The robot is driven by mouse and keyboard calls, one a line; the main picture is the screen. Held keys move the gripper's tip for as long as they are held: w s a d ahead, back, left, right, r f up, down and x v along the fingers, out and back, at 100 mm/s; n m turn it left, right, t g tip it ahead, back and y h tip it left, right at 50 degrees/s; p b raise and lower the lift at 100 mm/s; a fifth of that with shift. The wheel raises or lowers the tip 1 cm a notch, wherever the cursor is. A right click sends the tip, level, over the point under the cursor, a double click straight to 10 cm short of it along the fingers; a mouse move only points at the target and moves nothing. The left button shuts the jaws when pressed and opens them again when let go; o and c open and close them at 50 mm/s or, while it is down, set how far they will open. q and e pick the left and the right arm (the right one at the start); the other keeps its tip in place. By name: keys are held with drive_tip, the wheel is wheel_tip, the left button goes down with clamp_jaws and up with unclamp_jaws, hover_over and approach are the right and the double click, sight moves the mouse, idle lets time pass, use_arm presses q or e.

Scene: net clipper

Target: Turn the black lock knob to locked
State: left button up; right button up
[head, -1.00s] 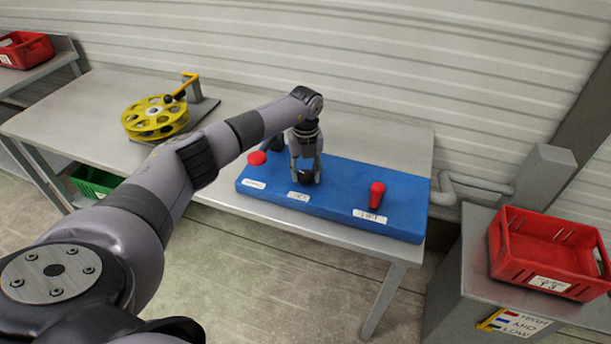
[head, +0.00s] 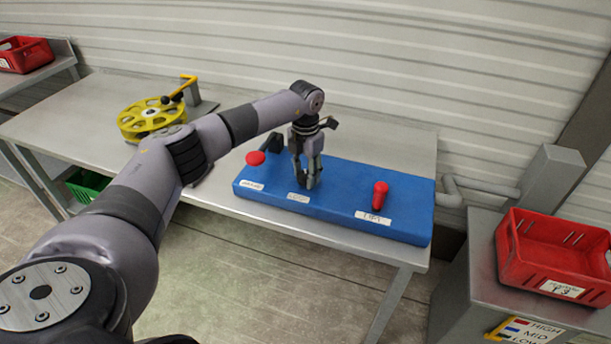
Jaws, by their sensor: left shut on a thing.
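The black lock knob (head: 311,183) is on the blue panel (head: 340,208), behind the middle white label. The fingers hide most of it. My left gripper (head: 305,181) reaches down from above, its fingers shut on the knob. I cannot read the knob's turn angle from this view. My right gripper is not in view.
A red mushroom button (head: 256,158) is left of the gripper and a red lever (head: 379,195) to its right on the panel. A yellow reel (head: 150,118) stands on the grey table (head: 90,130). A red crate (head: 545,262) sits on a cabinet at right.

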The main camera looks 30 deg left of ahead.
sight(306, 174)
use_arm(q)
drive_tip(key=shift+m+b, duration=0.6)
drive_tip(key=shift+m, duration=1.6)
drive_tip(key=shift+r, duration=0.1)
drive_tip(key=o, duration=1.2)
drive_tip(key=shift+c, duration=0.2)
wheel_tip(306, 174, up, 12)
